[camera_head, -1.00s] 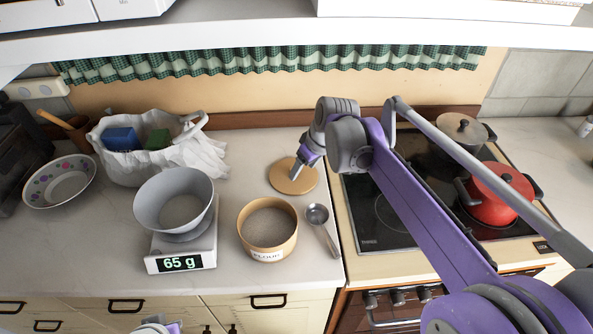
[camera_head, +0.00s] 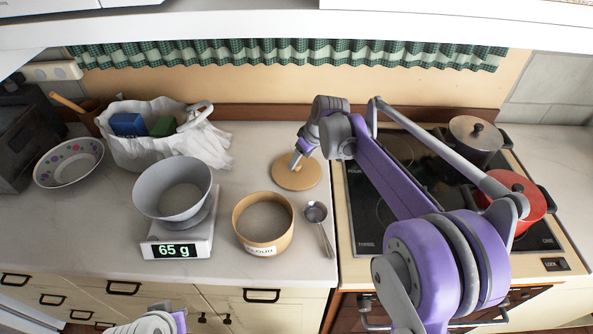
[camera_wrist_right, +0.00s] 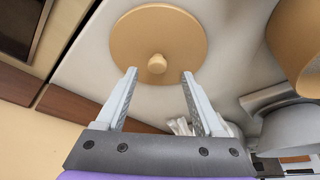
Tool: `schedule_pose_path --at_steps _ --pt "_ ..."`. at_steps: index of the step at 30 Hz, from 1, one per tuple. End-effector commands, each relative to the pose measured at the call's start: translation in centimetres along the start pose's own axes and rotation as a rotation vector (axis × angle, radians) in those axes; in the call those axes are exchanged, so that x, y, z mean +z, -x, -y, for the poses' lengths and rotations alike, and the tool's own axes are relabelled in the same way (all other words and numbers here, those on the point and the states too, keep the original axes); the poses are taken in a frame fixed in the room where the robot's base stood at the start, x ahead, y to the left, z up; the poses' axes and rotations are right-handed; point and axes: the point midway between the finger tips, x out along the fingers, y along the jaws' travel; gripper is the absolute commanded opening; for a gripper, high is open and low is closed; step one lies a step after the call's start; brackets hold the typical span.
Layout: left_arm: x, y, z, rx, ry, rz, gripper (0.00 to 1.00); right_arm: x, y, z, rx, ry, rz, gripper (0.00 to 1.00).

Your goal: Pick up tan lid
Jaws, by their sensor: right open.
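The tan lid (camera_head: 297,177) is a flat round disc lying on the pale countertop, behind the flour canister. It also shows in the right wrist view (camera_wrist_right: 184,35), with a small round knob (camera_wrist_right: 157,63) at its middle. My right gripper (camera_head: 294,163) is above the lid. In the right wrist view its two fingers (camera_wrist_right: 160,76) are apart, with the knob between and just ahead of the fingertips. Nothing is held. Part of my left arm shows at the bottom edge of the head view, but its gripper jaws cannot be made out.
The open flour canister (camera_head: 264,245) stands in front of the lid, with a metal measuring spoon (camera_head: 318,215) beside it. A scale (camera_head: 178,240) reading 65 g bears a grey bowl (camera_head: 172,188). The stove at right holds a red pot (camera_head: 527,192) and a grey pot (camera_head: 477,135).

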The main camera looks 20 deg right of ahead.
Motion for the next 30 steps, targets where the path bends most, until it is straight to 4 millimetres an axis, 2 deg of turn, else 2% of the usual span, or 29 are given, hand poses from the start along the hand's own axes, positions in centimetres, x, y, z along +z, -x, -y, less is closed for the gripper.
schedule_pose_path --at_steps 3,8,17,28,30 --pt "-0.2 0.2 0.0 0.0 0.0 -0.002 0.0 -0.4 -1.9 -0.3 0.0 0.001 -0.001 0.7" --pt "-0.2 0.2 0.0 0.0 0.0 -0.002 0.0 -0.3 -3.8 -0.3 0.0 0.0 -0.001 0.7" --pt "-0.2 0.2 0.0 0.0 0.0 -0.002 0.0 -0.3 -4.2 -0.3 0.0 -0.001 0.0 0.68" --pt "-0.2 0.2 0.0 0.0 0.0 -0.002 0.0 -0.3 -4.2 -0.3 0.0 -0.001 0.0 0.01" --pt "-0.2 0.2 0.0 0.0 0.0 -0.002 0.0 -0.3 -4.2 -0.3 0.0 -0.001 0.0 0.0"
